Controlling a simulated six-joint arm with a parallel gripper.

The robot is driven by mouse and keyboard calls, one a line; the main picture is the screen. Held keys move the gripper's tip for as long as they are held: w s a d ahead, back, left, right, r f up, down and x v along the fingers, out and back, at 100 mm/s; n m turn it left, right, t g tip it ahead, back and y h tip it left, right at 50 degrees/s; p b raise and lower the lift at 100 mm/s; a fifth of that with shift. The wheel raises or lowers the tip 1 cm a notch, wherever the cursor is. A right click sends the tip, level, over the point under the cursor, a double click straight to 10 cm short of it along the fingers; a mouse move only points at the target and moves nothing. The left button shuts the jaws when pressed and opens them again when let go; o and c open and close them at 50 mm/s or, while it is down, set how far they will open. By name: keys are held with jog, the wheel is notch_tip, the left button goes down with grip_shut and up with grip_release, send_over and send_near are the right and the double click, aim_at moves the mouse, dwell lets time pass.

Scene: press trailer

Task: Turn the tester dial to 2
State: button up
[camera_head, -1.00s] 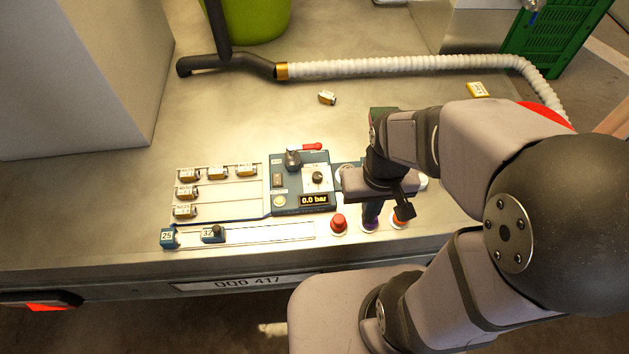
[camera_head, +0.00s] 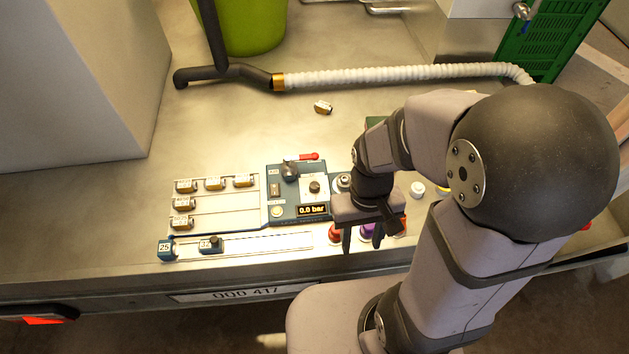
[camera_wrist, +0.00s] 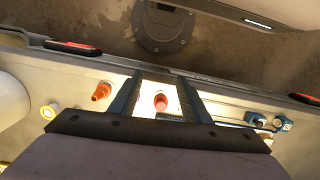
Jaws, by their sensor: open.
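The tester (camera_head: 289,210) is a blue panel on the metal bench, left of my gripper. Its display reads 0.0 bar. The dial (camera_head: 314,187) is a small dark knob on a white plate above the display; its markings are too small to read. A dark knob with a red lever (camera_head: 305,157) sits at the panel's top. My gripper (camera_head: 362,243) is open and empty, fingers down, right of and in front of the tester, over the row of buttons. In the wrist view my gripper (camera_wrist: 158,92) has a red button (camera_wrist: 160,102) showing between its fingers; the dial is not visible there.
Red (camera_head: 334,233) and purple (camera_head: 367,231) buttons lie close by my fingers. A slider rail (camera_head: 265,242) and racked brass pieces (camera_head: 214,183) are left. A white hose (camera_head: 400,75) crosses the back.

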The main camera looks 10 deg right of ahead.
notch_tip(320, 180, down, 4)
jog(key=w+a+g, duration=0.2)
jog(key=w, duration=0.1)
jog(key=t, duration=0.2)
send_over(315, 185)
jog(key=s, duration=0.5)
jog(key=shift+n, duration=0.3)
jog(key=f, duration=0.4)
jog(key=shift+d+f, duration=0.35)
jog(key=shift+d, duration=0.05)
jog(key=shift+t, duration=0.9)
jog(key=w, duration=0.1)
jog(key=w+r, duration=0.1)
jog(key=w, duration=0.1)
jog(key=w+a+r, duration=0.1)
jog(key=w, duration=0.1)
jog(key=shift+r, duration=0.2)
jog(key=shift+m, duration=0.7)
jog(key=shift+f+p, duration=0.15)
jog(key=shift+p, duration=0.15)
jog(key=shift+f+p, duration=0.85)
jog(key=shift+f, duration=2.7)
jog(key=c, duration=1)
